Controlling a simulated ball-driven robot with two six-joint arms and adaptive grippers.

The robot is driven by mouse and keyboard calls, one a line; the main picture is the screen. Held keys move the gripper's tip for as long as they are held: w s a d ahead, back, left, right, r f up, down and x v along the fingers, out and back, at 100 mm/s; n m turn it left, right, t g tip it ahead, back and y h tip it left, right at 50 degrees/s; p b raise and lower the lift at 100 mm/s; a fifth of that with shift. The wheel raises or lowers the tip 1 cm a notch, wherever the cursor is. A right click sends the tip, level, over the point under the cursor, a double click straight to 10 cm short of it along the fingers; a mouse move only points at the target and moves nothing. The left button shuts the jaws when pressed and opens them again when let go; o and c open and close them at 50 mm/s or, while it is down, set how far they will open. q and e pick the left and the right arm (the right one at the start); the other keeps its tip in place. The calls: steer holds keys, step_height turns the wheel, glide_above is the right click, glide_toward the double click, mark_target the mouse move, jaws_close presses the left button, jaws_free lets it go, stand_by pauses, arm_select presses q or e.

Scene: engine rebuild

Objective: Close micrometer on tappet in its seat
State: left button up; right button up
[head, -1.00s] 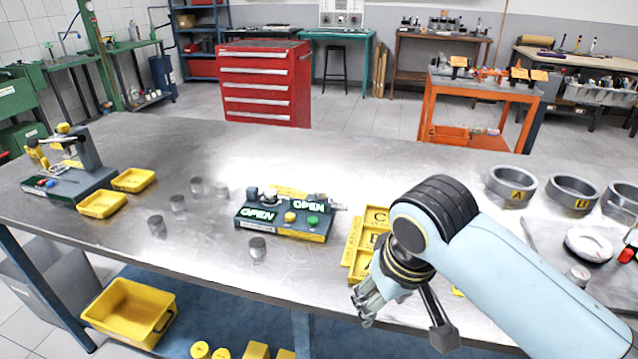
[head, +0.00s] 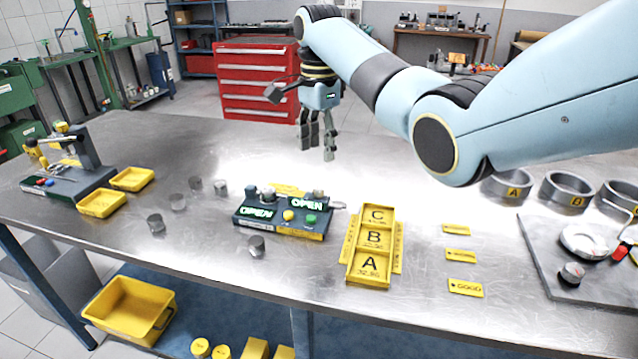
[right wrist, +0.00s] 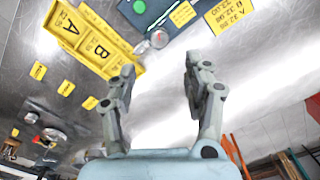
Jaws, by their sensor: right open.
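The micrometer fixture (head: 283,215) is a dark box mid-table with two lit displays reading OPEN, a yellow button (head: 288,216) and a green button (head: 311,219). It also shows at the top of the right wrist view (right wrist: 142,12). Small metal parts stand on its top (head: 267,193); I cannot tell for certain which is a seated tappet. A metal spindle (head: 336,205) sticks out at its right end. Several loose grey tappets (head: 256,246) stand left and in front. My right gripper (head: 318,150) is open and empty, pointing down, above and behind the fixture. My left gripper is out of view.
A yellow A/B/C tray (head: 371,283) stands right of the fixture, with small yellow labels (head: 465,287) beyond. Metal rings (head: 508,187) and a gauge plate (head: 582,268) are farther right. Two yellow bins (head: 102,203) and a bench device (head: 66,187) stand left.

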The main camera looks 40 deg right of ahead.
mark_target(319, 187)
step_height(319, 187, down, 10)
steer(key=shift+r, duration=0.1)
steer(key=shift+c, duration=0.3)
jaws_close()
